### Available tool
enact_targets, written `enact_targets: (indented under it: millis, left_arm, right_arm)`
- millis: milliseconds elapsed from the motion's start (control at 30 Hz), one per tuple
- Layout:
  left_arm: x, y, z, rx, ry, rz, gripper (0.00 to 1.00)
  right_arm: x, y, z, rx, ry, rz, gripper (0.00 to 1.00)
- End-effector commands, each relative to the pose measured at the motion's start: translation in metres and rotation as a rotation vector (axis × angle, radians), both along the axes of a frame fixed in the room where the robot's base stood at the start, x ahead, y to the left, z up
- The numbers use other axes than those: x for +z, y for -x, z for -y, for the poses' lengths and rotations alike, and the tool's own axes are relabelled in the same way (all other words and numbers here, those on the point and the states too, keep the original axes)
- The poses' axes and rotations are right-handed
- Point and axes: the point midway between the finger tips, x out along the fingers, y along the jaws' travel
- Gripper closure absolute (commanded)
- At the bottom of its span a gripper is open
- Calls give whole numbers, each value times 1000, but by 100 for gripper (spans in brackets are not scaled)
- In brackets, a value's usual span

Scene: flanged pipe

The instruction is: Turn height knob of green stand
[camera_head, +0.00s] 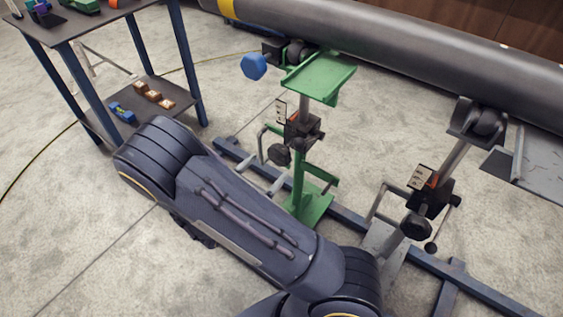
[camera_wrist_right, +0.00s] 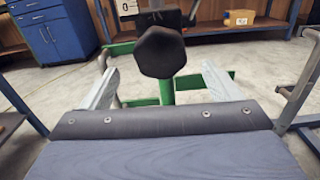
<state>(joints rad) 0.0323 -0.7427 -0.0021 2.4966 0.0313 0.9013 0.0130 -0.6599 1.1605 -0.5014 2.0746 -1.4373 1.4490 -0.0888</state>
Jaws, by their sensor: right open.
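The green stand (camera_head: 319,77) stands upright under the large pipe, with a green top plate and a green post. Its black knob (camera_head: 279,155) sits on the dark clamp at mid-height, beside a small white label plate. In the right wrist view the black faceted knob (camera_wrist_right: 160,52) is straight ahead, in front of the green post (camera_wrist_right: 167,91). My right gripper (camera_wrist_right: 160,68) is open and empty, its pale fingers to either side of the knob in that picture; I cannot tell the remaining depth gap. In the head view its fingers are hidden behind my arm. My left gripper is not in view.
A blue knob (camera_head: 253,66) sticks out near the stand's top. A second, grey stand (camera_head: 452,160) with a black knob (camera_head: 415,226) is at right. A blue rail (camera_head: 345,216) runs along the floor. A shelf table (camera_head: 62,24) stands at left. The pipe (camera_head: 400,45) lies overhead.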

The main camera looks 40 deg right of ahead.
Motion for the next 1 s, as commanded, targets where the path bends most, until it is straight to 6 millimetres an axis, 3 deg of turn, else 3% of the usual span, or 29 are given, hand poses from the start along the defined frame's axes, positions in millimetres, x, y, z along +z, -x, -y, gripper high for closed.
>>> enact_targets:
  millis: [167,600,967,1000]
  left_arm:
    - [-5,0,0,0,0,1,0]
    - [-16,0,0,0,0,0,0]
    - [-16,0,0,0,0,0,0]
    - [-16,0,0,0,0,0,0]
  right_arm:
    - [0,-2,11,-3,-16,57,16]
    - [0,-19,70,-1,-15,53,16]
    - [1,-21,76,1,-16,51,16]
    - [1,-21,76,1,-16,51,21]
